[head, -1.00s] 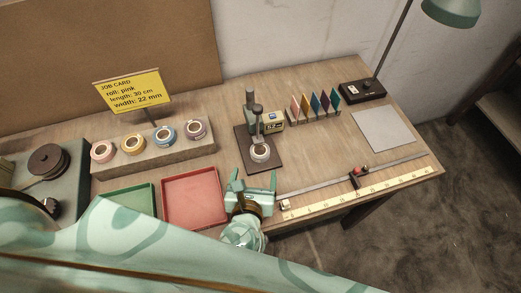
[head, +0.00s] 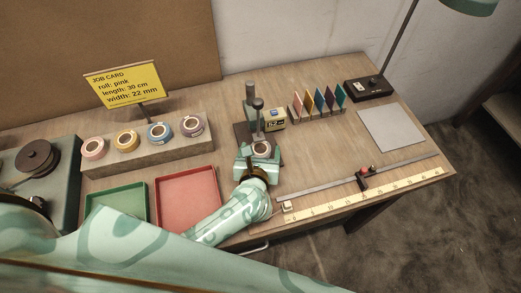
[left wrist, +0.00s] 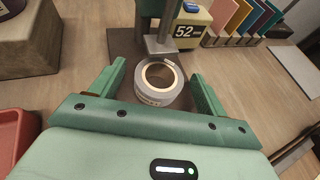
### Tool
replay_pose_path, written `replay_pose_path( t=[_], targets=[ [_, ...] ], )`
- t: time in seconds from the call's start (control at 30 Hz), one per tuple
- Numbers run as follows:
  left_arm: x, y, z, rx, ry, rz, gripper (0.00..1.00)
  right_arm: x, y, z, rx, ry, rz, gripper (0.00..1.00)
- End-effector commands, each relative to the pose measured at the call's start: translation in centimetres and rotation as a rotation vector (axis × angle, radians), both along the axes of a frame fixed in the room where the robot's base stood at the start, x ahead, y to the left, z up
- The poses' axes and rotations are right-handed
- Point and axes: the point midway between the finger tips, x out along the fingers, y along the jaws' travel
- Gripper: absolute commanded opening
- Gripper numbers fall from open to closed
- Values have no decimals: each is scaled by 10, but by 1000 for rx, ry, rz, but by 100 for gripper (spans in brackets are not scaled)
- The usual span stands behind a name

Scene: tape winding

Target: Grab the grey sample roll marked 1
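The grey sample roll (head: 261,148) sits on the dark base of the measuring stand, under its post. In the left wrist view the roll (left wrist: 159,85) lies flat with its pale core up; the marking on its side is too small to read. My left gripper (head: 259,152) is open at the front of the stand. In the left wrist view its green fingers (left wrist: 157,78) stand on either side of the roll, with gaps on both sides. My right gripper is not in view.
The stand's post (left wrist: 162,42) rises just behind the roll, with a display box (left wrist: 188,27) reading 52 beside it. A red tray (head: 187,197) and a roll rack (head: 150,153) are to the left. A ruler (head: 370,195) with a slider lies right.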

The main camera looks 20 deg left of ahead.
Motion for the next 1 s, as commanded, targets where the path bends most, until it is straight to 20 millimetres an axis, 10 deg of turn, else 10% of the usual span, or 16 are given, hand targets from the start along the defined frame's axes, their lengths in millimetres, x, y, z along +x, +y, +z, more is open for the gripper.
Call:
replay_pose_path(
  t=[0.13,0.67,1.0],
  targets=[
    [0,0,0,0,0,0,32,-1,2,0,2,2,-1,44],
    [-14,-3,18,-1,0,-1,28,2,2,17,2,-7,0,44],
    [-77,-16,52,-1,2,-1,28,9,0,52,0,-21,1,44]
  ],
)
